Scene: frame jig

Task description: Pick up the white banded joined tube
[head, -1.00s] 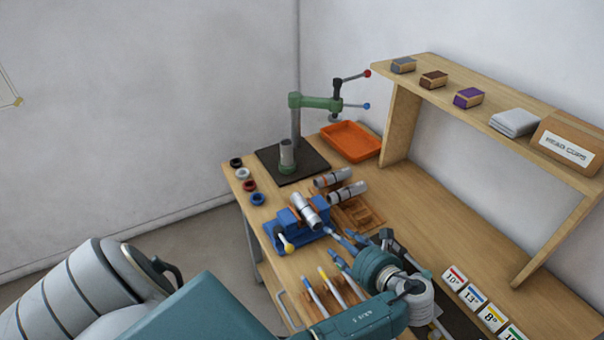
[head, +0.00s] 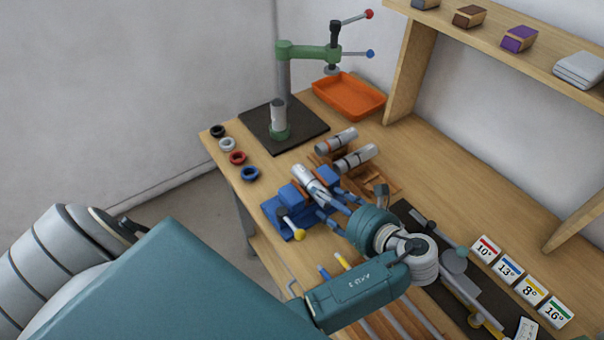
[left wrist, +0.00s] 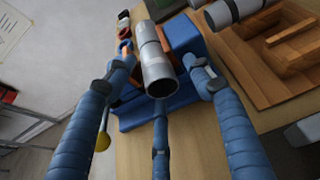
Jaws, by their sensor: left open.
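A silvery-white joined tube with a pale band (head: 304,178) sits slanted in the blue vise (head: 276,217). In the left wrist view the tube (left wrist: 155,62) lies in the middle, its open end toward me. My left gripper (head: 328,203) is open at the tube's near end. In the left wrist view its blue fingers (left wrist: 160,78) spread to the left and right of the tube, with a third below. I see no grip on the tube, and cannot tell whether any finger touches it. My right gripper is not in view.
An orange-banded tube (head: 336,141) and a dark-banded tube (head: 355,159) lie in the wooden rack (head: 385,186) beside the vise. A green press (head: 306,51) and orange tray (head: 348,97) stand behind. Several coloured rings line the left edge. The vise has a yellow-knobbed handle (head: 299,236).

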